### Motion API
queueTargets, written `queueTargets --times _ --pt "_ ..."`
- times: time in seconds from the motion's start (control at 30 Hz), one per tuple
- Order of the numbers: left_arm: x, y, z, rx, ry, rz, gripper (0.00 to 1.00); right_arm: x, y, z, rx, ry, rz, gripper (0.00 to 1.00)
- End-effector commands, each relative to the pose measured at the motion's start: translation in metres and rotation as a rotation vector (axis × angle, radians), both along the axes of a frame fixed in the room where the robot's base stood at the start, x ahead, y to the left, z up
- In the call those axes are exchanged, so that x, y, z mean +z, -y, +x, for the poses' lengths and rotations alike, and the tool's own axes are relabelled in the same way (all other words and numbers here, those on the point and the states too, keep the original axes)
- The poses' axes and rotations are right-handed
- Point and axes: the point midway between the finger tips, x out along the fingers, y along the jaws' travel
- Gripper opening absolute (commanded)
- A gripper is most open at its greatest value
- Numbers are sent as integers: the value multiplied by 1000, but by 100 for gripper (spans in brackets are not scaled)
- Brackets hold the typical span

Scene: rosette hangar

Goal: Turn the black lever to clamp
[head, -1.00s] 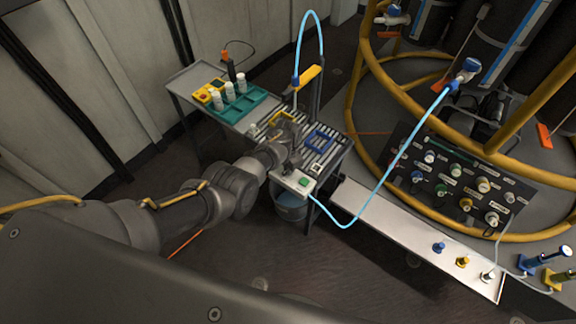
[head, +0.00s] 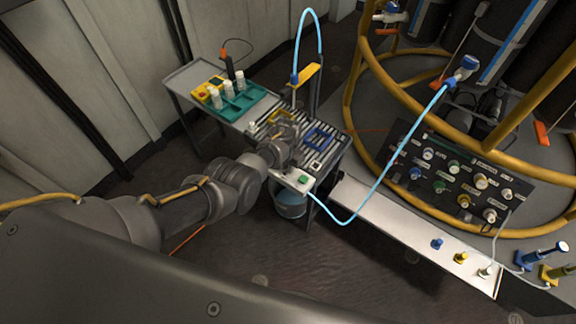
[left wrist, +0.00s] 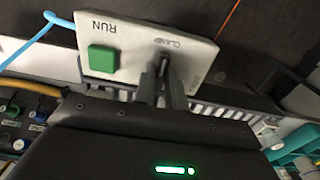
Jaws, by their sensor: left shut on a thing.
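A pale control box (head: 293,184) with a green button sits at the near edge of the slatted bench. In the left wrist view the box (left wrist: 134,35) carries the green RUN button (left wrist: 103,59) and the CLAMP marking. My left gripper (left wrist: 163,74) is at the CLAMP marking, its fingers shut on the black lever (left wrist: 162,60). The fingers hide most of the lever, so its exact angle is hard to tell. In the head view my left gripper (head: 286,160) is over the box, and the lever is hidden. My right gripper is not in view.
The slatted bench (head: 325,165) holds a blue frame (head: 320,135) and a yellow frame. A teal tray (head: 240,107) with white bottles stands behind. A light-blue hose (head: 384,160) loops past the bench's right side. A blue bucket (head: 290,203) stands below.

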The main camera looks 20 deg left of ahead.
Motion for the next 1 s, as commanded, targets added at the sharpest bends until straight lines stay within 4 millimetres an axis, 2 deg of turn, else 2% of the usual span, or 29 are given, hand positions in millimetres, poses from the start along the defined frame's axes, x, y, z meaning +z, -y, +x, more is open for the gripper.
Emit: queueTargets --times 0.1,0.13,0.2,0.53,0.83,1.0 --pt "0 0 -1 2 -1 -1 0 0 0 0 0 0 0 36" --pt "0 0 -1 2 -1 -1 15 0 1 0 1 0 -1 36" --pt "0 0 -1 1 -1 -1 22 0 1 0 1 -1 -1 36" --pt "6 0 0 0 0 0 22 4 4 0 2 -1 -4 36" --pt "61 0 0 0 3 0 22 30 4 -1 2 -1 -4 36" --pt "88 0 0 0 2 0 22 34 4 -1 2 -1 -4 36"
